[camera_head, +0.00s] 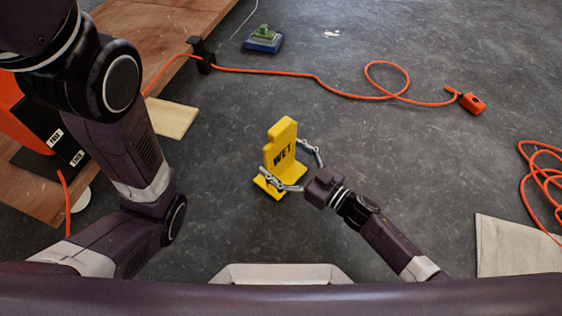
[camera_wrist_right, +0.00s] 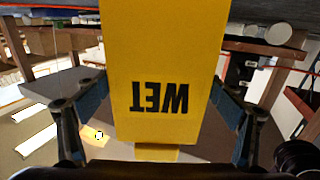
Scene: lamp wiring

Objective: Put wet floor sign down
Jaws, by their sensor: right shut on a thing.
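The wet floor sign (camera_head: 281,152) is yellow with black letters "WET". It is upright over the grey floor in the middle of the head view, and I cannot tell whether its base touches the floor. My right gripper (camera_head: 292,168) is shut on the sign, with one finger on each side. In the right wrist view the sign (camera_wrist_right: 155,75) fills the middle, its letters upside down, between the fingers (camera_wrist_right: 155,105). My left arm comes in at the left of the head view, but its gripper is not visible.
An orange cable (camera_head: 318,78) runs across the floor behind the sign to an orange connector (camera_head: 472,104). A coiled cable (camera_head: 543,180) and a pale board (camera_head: 515,247) lie at right. A wooden bench (camera_head: 140,35) stands at left. The floor around the sign is clear.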

